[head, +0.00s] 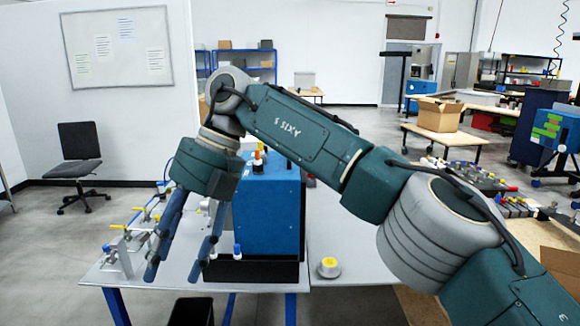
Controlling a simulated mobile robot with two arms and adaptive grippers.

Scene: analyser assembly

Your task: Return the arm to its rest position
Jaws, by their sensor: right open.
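My right arm comes in from the lower right and arches over the table. Its gripper (174,277) points down with its two long fingers spread apart and nothing between them. The gripper hangs in front of the left part of the table, beside the blue analyser box (268,215). My left gripper is not in view. The arm and gripper hide part of the blue box and the table behind them.
The grey table (340,238) holds valve fittings (122,250) at left and a round yellow-topped part (329,267) at right. A black bin (191,312) stands below. A side bench (475,178) with parts is at right. An office chair (80,160) stands far left.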

